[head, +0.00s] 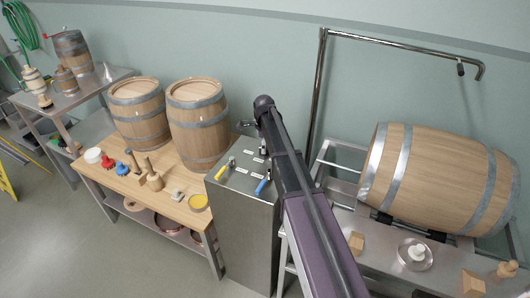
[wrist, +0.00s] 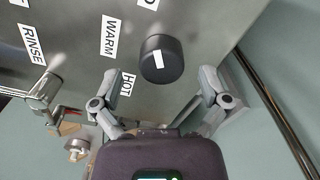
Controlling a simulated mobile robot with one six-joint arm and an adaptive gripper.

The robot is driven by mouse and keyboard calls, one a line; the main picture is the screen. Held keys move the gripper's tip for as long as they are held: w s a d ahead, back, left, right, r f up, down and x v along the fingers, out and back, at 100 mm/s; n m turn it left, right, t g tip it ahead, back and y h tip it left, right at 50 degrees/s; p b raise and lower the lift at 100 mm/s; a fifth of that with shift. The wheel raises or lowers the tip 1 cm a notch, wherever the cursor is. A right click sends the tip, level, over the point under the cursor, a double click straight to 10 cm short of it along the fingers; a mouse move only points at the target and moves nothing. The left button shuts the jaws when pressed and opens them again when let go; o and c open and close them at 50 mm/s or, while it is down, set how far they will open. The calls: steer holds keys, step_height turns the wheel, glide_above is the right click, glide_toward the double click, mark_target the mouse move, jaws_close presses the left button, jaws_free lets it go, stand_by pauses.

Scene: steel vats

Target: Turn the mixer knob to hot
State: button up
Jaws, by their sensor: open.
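The mixer knob (wrist: 161,58) is a round black knob with a short white mark on its face, on a grey steel panel (wrist: 205,22). The labels HOT (wrist: 127,84) and WARM (wrist: 109,35) are beside it on the left, and a cut-off label (wrist: 148,3) is above. I cannot tell which label the mark points to. My gripper (wrist: 158,78) is open, its fingers spread to the lower left and lower right of the knob, with nothing between them. In the head view my arm hides the knob and most of my gripper.
The steel cabinet (head: 240,235) carries a yellow lever (head: 222,172) and a blue lever (head: 263,185). A metal fitting (wrist: 42,90) is near the RINSE label (wrist: 33,45). A wooden bench with two upright barrels stands left; a lying barrel (head: 432,180) is right.

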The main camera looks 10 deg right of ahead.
steer(key=shift+f+b, duration=0.4)
steer(key=shift+f, duration=0.25)
steer(key=c, duration=1.2)
steer(key=shift+o, duration=0.2)
steer(key=shift+d, duration=0.1)
